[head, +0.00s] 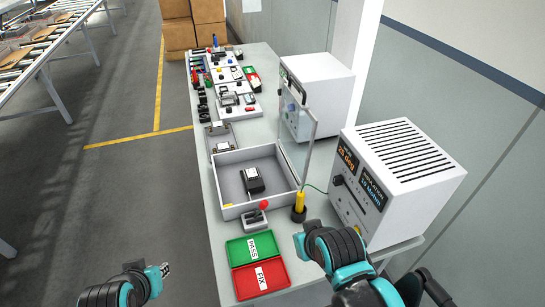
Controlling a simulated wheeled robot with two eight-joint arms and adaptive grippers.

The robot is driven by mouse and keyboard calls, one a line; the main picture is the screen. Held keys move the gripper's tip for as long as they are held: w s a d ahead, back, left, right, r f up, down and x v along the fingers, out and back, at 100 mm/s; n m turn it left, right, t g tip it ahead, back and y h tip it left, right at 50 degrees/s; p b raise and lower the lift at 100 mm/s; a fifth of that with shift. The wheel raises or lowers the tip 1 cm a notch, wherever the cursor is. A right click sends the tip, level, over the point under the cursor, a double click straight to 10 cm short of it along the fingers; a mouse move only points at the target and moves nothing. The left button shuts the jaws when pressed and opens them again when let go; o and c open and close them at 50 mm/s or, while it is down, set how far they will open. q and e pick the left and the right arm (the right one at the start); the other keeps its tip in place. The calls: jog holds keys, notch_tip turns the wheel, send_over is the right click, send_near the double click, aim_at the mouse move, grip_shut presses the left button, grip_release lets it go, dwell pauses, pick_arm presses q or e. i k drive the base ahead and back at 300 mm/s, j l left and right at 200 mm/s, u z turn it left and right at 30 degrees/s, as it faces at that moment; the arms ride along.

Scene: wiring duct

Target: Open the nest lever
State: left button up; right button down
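A small lever with a red ball knob (263,205) stands on a grey base (255,219), on the table in front of an open grey box (228,160). A black device (253,181) lies inside the box. The clear lid (297,145) stands raised on the box's right side. My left gripper (165,269) is over the floor, left of the table and well away from the lever. My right gripper (299,244) is over the table's right part, right of and nearer than the lever, not touching it. The finger openings of both are too small or hidden to judge.
A green and red tray (258,263) lies in front of the lever. A yellow-handled tool (299,204) stands upright in a black holder to its right. A white tester (395,175) with displays stands at the right edge. Several small fixtures line the table's far end.

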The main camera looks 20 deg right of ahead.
aim_at(263, 203)
jog(key=k+l, duration=0.8)
jog(key=i+l+u, duration=0.05)
